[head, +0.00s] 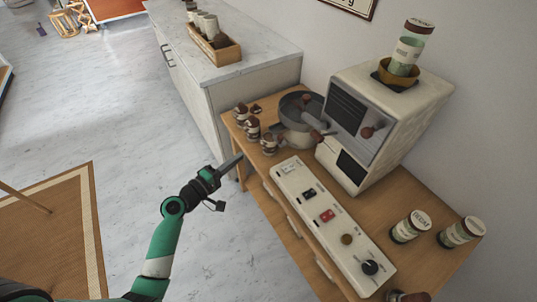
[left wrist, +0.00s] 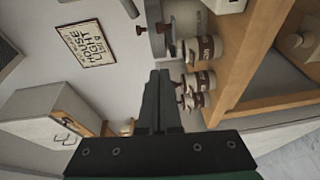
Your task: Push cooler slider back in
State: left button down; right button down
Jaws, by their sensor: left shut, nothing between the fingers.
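The roaster (head: 385,110) stands on a wooden cart. A brown-knobbed piece (head: 316,134) sticks out near the cooler's front; I cannot tell how far in the slider is. My left gripper (head: 240,158) is shut and empty, over the cart's left front edge, apart from the cooler. In the left wrist view the shut fingers (left wrist: 160,75) point toward the cooler (left wrist: 160,42), where a small brown knob (left wrist: 140,29) shows. My right gripper is not in view.
A long control panel (head: 328,214) runs along the cart's front. Labelled cans (head: 411,227) stand at the right. A white cabinet (head: 235,80) stands behind. The floor at left is mostly free.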

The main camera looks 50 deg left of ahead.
pick_arm(q)
jog(key=shift+a, duration=0.25)
jog(key=d+b+x, duration=0.2)
jog(key=d+x, duration=0.1)
jog(key=x, duration=0.9)
jog(key=shift+x, duration=0.75)
jog(key=shift+f, duration=0.15)
